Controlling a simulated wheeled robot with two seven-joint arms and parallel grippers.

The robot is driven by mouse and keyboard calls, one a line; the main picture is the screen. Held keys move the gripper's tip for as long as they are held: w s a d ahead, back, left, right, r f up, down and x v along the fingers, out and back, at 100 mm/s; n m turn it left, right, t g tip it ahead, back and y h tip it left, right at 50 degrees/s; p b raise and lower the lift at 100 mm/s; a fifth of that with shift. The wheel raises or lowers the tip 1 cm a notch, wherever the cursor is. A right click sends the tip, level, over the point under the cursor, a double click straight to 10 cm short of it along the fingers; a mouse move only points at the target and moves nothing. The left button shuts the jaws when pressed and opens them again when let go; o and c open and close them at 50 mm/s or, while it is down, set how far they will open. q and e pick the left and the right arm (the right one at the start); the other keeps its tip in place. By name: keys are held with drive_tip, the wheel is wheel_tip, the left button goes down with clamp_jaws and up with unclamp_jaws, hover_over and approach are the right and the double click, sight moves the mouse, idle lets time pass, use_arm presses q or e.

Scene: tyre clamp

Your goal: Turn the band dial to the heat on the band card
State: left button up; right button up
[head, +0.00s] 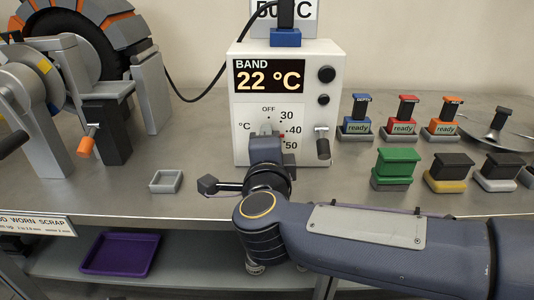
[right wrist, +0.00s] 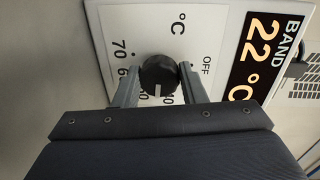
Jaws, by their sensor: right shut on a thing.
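The band dial (right wrist: 158,75) is a round black knob with a white pointer line on the white front of the band controller (head: 240,150). My right gripper (right wrist: 160,78) has a finger on each side of the dial and is shut on it. In the head view my gripper covers most of the dial. The pointer faces the scale's right side, seemingly near 40; the exact mark is partly hidden. The display (head: 270,78) reads BAND 22 °C. The band card (head: 300,22) above appears to read 50 °C, partly covered and cut off. My left gripper is not in view.
Blue, red and orange stamp-like blocks (head: 403,120) marked ready stand right of the controller, with green, yellow and grey ones in front. A tyre machine (head: 100,80) stands left. A small grey tray (head: 166,181) sits on the bench, and a purple tray (head: 120,253) below.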

drive_tip(key=m+b, duration=0.3)
drive_tip(key=m, duration=0.1)
drive_tip(key=shift+y, duration=0.3)
drive_tip(key=shift+m, duration=0.4)
drive_tip(key=o, duration=1)
drive_tip(key=s, duration=0.2)
drive_tip(key=s+p, duration=0.1)
drive_tip(key=s, duration=0.3)
drive_tip(key=shift+s+d+r+p, duration=0.15)
drive_tip(key=shift+s+r+p, duration=0.2)
drive_tip(key=shift+s+p, duration=0.05)
drive_tip(key=shift+s, duration=0.55)
